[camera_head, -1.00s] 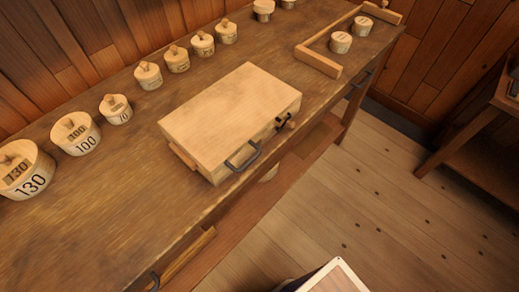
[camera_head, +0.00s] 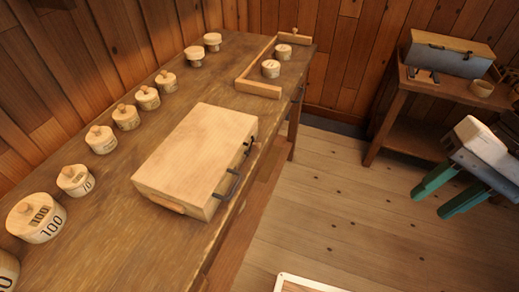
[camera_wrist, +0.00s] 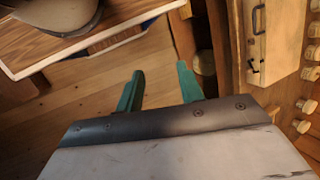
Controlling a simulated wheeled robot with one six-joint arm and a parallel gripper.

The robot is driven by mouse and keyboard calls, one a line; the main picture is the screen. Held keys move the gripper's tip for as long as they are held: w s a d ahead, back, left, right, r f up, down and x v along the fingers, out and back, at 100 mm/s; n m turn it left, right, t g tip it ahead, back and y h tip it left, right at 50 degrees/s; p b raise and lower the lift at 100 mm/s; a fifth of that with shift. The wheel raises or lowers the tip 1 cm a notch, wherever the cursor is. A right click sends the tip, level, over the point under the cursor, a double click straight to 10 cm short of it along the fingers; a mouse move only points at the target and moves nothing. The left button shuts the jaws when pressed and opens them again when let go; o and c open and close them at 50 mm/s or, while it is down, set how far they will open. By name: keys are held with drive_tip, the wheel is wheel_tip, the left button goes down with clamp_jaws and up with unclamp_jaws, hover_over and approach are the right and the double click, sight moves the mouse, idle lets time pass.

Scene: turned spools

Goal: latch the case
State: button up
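The case (camera_head: 205,145) is a pale wooden box with its lid down, lying on the workbench. A dark handle (camera_head: 233,184) is on its front side, with a dark latch fitting (camera_head: 247,149) farther along. Whether the latch is fastened is too small to tell. The case also shows at the upper right of the wrist view (camera_wrist: 279,40). My gripper (camera_head: 430,204) has green fingers and is held over the floor, right of the bench and well apart from the case. In the wrist view (camera_wrist: 158,70) its fingers are spread with nothing between them.
Several lidded round wooden spools, one marked 100 (camera_head: 37,220), stand along the back of the workbench (camera_head: 110,240). A wooden frame (camera_head: 258,88) near the far end has two round pieces beside it. A side table (camera_head: 395,100) at right bears a grey box (camera_head: 445,60).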

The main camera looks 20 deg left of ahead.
sight(260, 147)
drive_tip(key=w+a+f+m+g+y, duration=0.25)
drive_tip(key=w+a+m+y, duration=0.2)
drive_tip(key=a, duration=0.45)
drive_tip(key=w+a+f+m+g+y, duration=0.1)
drive_tip(key=w+a+f+m+y, duration=0.4)
drive_tip(key=a, duration=0.4)
drive_tip(key=w+a+f+m+t+y, duration=0.45)
drive_tip(key=w+f+m+t, duration=0.3)
drive_tip(key=f+m, duration=0.3)
drive_tip(key=shift+n, duration=0.5)
drive_tip(key=a, duration=0.5)
drive_tip(key=a+f, duration=0.1)
drive_tip(key=a, duration=0.2)
drive_tip(key=shift+w+a, duration=0.1)
drive_tip(key=shift+w, duration=0.2)
clamp_jaws()
